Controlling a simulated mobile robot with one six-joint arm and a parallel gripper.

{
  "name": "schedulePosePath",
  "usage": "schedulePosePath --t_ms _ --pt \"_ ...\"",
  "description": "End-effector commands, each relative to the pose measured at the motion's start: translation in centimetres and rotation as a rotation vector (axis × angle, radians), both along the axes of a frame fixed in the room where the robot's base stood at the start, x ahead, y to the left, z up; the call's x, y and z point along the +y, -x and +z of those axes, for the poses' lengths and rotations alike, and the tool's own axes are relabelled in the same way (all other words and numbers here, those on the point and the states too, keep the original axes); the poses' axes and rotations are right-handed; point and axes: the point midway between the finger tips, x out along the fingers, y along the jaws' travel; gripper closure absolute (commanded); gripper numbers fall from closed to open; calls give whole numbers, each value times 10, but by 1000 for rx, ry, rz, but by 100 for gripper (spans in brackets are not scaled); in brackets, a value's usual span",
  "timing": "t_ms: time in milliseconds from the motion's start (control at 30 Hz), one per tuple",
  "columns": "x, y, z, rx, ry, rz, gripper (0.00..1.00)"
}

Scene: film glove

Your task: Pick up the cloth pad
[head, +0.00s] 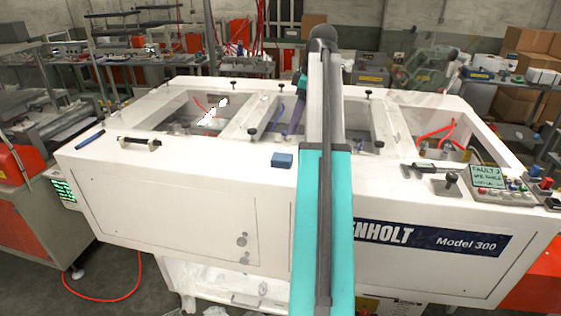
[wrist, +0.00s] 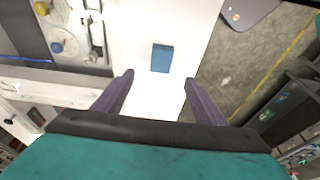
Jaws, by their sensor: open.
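The cloth pad is a small blue block-like piece (head: 282,160) lying on the white top of the machine, near its front edge and just left of my arm. In the wrist view the pad (wrist: 162,58) lies on the white surface beyond my fingertips, roughly in line with the gap between them. My gripper (wrist: 159,78) is open and empty, with its two purple fingers spread apart from the pad. In the head view my gripper (head: 291,130) hangs over the machine behind the pad, partly hidden by my arm.
The white machine (head: 150,210) has open wells in its top, with several black knobs around them. A blue pen-like rod (head: 90,140) and a black handle (head: 140,143) lie to the left. A control panel (head: 487,178) stands at right. The white top around the pad is clear.

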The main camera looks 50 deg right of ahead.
Motion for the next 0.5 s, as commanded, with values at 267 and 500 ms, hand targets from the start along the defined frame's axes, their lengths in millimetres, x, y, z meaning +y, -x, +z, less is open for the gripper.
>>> schedulePosePath --t_ms 267,500 --pt "2 -3 -13 0 0 0 35" --pt "4 -6 -27 0 0 0 35"
